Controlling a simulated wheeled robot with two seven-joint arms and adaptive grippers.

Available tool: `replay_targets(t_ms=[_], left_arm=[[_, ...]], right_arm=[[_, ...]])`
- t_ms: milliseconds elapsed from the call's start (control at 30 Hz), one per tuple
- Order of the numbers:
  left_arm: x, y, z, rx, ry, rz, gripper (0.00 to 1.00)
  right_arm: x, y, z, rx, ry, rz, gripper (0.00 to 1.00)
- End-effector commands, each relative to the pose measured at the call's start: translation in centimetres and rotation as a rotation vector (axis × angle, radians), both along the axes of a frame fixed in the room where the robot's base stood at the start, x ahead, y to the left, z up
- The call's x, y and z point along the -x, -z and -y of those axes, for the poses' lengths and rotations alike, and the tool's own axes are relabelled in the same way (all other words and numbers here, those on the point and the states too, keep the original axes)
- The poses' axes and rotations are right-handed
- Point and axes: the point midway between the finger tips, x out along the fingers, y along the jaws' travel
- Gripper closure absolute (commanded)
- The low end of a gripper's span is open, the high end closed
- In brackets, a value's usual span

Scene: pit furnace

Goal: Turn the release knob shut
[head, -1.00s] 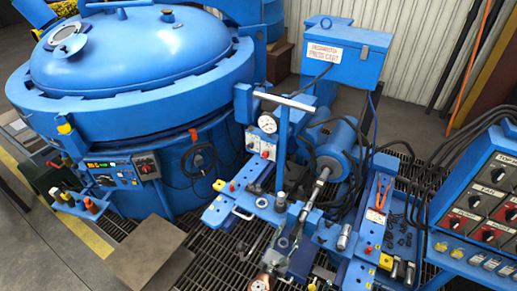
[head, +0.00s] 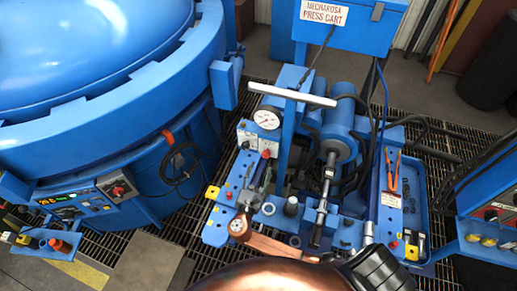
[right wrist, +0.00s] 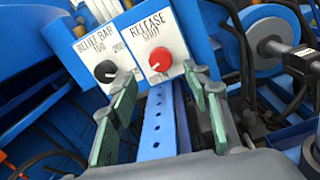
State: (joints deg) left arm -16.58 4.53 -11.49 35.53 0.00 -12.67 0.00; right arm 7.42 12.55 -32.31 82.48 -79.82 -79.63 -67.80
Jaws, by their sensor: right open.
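The release knob is a red round knob (right wrist: 160,59) on a white plate lettered RELEASE SHUT, best seen in the right wrist view. Its plate (head: 269,142) also shows in the head view, below the pressure gauge. My right gripper (right wrist: 160,80) is open. Its green-padded fingers stand apart, one on each side of the red knob in the picture, with nothing between them. In the head view my right gripper (head: 258,173) is small and points at the panel. I cannot tell how close the fingertips are to the knob. My left gripper is not in view.
A black relief knob (right wrist: 105,71) sits left of the red one. A pressure gauge (head: 267,119) and a white T-bar (head: 292,95) stand above. A blue perforated bar (right wrist: 157,125) lies between the fingers. The blue furnace (head: 110,120) fills the left.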

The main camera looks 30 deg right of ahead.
Motion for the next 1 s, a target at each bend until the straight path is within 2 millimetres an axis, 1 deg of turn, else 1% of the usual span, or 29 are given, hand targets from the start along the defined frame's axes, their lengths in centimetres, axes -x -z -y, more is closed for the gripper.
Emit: replay_targets(t_ms=[33,100,200,267,367,500,600,667,867,1000], left_arm=[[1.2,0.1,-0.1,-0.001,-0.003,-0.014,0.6],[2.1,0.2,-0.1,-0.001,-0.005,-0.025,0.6],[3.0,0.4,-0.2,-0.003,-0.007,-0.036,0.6],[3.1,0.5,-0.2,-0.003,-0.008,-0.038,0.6],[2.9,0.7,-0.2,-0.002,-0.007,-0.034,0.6],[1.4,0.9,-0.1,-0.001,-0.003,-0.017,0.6],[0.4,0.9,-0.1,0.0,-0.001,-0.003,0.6],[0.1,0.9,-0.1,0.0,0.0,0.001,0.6],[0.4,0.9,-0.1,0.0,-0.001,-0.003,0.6],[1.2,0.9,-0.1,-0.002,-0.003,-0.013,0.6]], right_arm=[[-0.4,0.0,0.5,0.002,0.0,0.001,0.56],[-1.0,0.0,1.2,0.003,0.001,0.001,0.56],[-2.1,0.0,2.5,0.004,0.003,0.001,0.56],[-2.8,0.1,3.2,0.003,0.002,0.0,0.56],[-3.8,0.0,4.2,0.003,0.002,0.001,0.56],[-4.6,0.1,5.2,0.001,0.003,0.0,0.56],[-4.9,0.0,5.4,0.0,0.002,0.0,0.56],[-4.9,0.0,5.5,0.0,0.002,0.0,0.56],[-4.9,0.0,5.5,0.0,0.002,0.0,0.56],[-4.9,0.0,5.5,0.0,0.002,0.0,0.66]])
